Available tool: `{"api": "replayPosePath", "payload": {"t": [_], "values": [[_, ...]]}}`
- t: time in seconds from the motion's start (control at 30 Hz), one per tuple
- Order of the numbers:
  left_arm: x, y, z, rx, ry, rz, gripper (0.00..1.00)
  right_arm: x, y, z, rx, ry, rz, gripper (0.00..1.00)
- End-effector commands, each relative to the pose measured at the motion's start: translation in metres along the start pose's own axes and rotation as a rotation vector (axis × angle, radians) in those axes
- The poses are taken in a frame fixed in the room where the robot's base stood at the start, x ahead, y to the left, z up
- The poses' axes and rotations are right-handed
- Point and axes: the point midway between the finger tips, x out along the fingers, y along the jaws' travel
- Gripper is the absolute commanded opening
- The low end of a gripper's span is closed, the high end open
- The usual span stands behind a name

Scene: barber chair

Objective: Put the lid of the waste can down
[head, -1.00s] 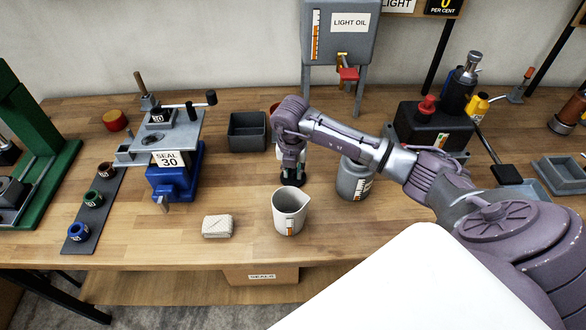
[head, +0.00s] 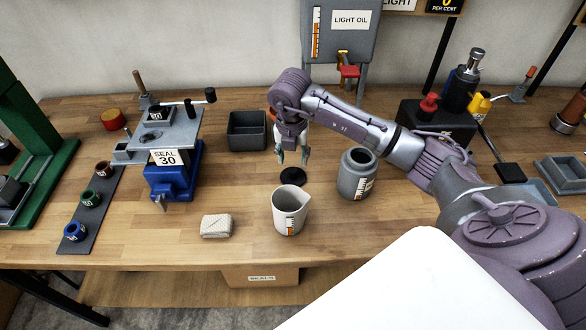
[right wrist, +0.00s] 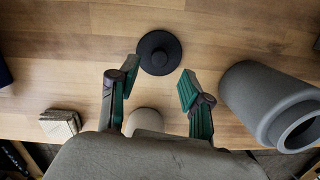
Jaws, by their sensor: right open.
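The lid (head: 292,176) is a small black disc with a knob, lying flat on the wooden bench. The grey can with a scale label (head: 355,178), which I take as the waste can, stands open to the right of the lid. My right gripper (head: 292,157) is open and empty, above the lid and apart from it. In the right wrist view, the lid (right wrist: 160,53) lies just beyond the open fingertips (right wrist: 158,78), and the can (right wrist: 262,100) is to the right. My left gripper is not in view.
A pale beaker (head: 288,214) stands just in front of the lid, with a folded cloth (head: 216,226) to its left. A dark open box (head: 247,133) is behind and left. The bench (head: 235,180) is clear left of the lid.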

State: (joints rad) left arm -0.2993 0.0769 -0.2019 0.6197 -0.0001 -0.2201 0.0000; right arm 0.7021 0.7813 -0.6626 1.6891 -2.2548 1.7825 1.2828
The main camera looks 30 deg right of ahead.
Motion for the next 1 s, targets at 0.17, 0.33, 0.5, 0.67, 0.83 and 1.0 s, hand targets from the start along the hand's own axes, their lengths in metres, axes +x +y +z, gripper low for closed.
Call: {"api": "replayPosePath", "payload": {"t": [0.17, 0.33, 0.5, 0.67, 0.83, 1.0], "values": [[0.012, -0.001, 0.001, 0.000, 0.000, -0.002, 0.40, -0.034, 0.001, 0.001, 0.000, -0.004, 0.003, 0.48], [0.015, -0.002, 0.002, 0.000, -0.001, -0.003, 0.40, -0.055, 0.000, 0.000, 0.000, -0.001, 0.001, 0.48], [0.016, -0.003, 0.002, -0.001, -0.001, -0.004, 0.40, -0.062, 0.000, 0.000, 0.000, 0.001, 0.000, 0.48], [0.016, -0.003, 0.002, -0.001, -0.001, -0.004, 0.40, -0.062, 0.000, 0.000, 0.000, 0.001, -0.001, 0.48], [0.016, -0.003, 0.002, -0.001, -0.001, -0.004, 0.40, -0.062, 0.000, 0.000, 0.001, 0.001, -0.001, 0.48], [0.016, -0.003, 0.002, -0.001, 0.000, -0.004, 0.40, -0.061, 0.000, 0.000, 0.000, 0.001, -0.001, 0.48]]}}
